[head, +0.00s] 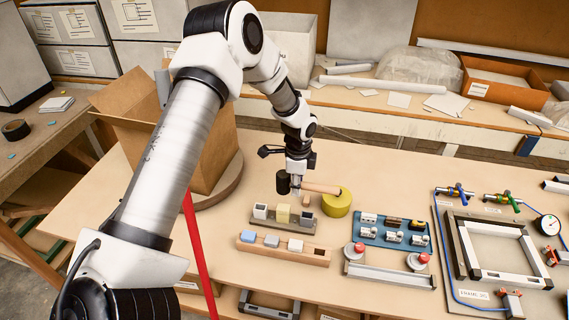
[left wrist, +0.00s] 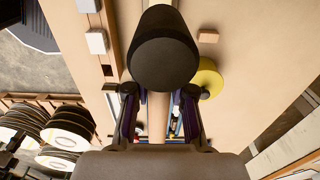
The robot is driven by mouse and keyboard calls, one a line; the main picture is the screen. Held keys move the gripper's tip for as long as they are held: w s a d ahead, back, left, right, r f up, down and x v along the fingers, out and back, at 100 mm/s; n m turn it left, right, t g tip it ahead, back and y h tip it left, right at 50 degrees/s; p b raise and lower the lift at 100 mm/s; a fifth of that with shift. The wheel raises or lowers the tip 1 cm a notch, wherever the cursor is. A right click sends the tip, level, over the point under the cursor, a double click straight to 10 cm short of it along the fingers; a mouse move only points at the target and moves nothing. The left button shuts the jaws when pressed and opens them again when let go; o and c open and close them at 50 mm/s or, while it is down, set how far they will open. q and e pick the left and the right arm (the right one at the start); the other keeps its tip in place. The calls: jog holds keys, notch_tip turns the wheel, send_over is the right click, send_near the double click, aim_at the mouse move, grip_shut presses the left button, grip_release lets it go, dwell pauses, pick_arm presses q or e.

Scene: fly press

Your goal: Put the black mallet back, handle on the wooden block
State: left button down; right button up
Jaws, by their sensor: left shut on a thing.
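The mallet has a black cylindrical head (head: 283,183) and a pale wooden handle (head: 322,188) that points right toward the yellow roll. My left gripper (head: 299,180) is shut on the handle close to the head. In the left wrist view the black head (left wrist: 164,48) fills the upper middle, and the handle (left wrist: 157,115) runs between the fingers of my left gripper (left wrist: 160,108). A small wooden block (left wrist: 208,36) lies on the table, clear of the mallet in that view. Whether the handle touches anything below is hard to tell. My right gripper is not in view.
A yellow roll (head: 337,204) stands by the handle's end. In front are a grey holder with cubes (head: 283,220), a wooden rail (head: 284,251) and a blue tray (head: 393,231). A cardboard box (head: 213,150) stands left. A frame fixture (head: 497,250) sits at right.

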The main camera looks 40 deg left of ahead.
pick_arm(q)
jog(key=shift+s, duration=0.2)
jog(key=w+a+f+b, duration=0.2)
jog(key=a+f+b, duration=0.1)
jog(key=b, duration=0.2)
jog(key=w+a+f+b, duration=0.1)
jog(key=a+f+b, duration=0.2)
jog(key=a+b, duration=0.1)
jog(key=w+a+f+b, duration=0.2)
jog(key=a+f+b, duration=0.1)
jog(key=a+b, duration=0.1)
jog(key=shift+w+f+b, duration=0.25)
jog(key=shift+w+b, duration=0.1)
jog(key=shift+b, duration=0.45)
notch_tip(320, 180, down, 2)
jog(key=shift+f+b, duration=0.1)
jog(key=shift+b, duration=1)
jog(key=shift+r+p, duration=0.2)
jog(key=shift+p, duration=0.15)
